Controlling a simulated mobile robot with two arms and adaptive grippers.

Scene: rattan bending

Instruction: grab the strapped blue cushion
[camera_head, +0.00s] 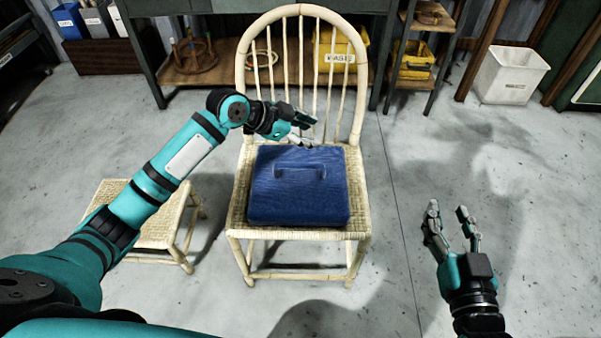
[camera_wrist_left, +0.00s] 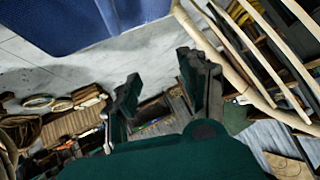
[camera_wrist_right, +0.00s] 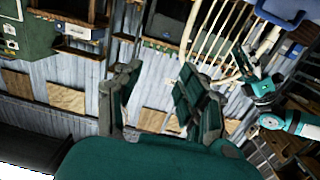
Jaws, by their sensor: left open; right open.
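The blue cushion (camera_head: 299,199) lies on the woven seat of a rattan chair (camera_head: 236,215), with a strap handle (camera_head: 300,171) on its top. My left gripper (camera_head: 310,130) is open and empty above the back edge of the cushion, in front of the chair's back spindles. In the left wrist view the cushion (camera_wrist_left: 75,22) fills the upper left, outside the open fingers (camera_wrist_left: 160,95). My right gripper (camera_head: 448,222) is open and empty, to the right of the chair and apart from it. Its open fingers also show in the right wrist view (camera_wrist_right: 155,100).
A small woven stool (camera_head: 155,228) stands left of the chair. Behind the chair is a workbench with a shelf (camera_head: 215,75) and yellow bins (camera_head: 412,62). A white bin (camera_head: 508,78) stands at the back right. The floor right of the chair is clear.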

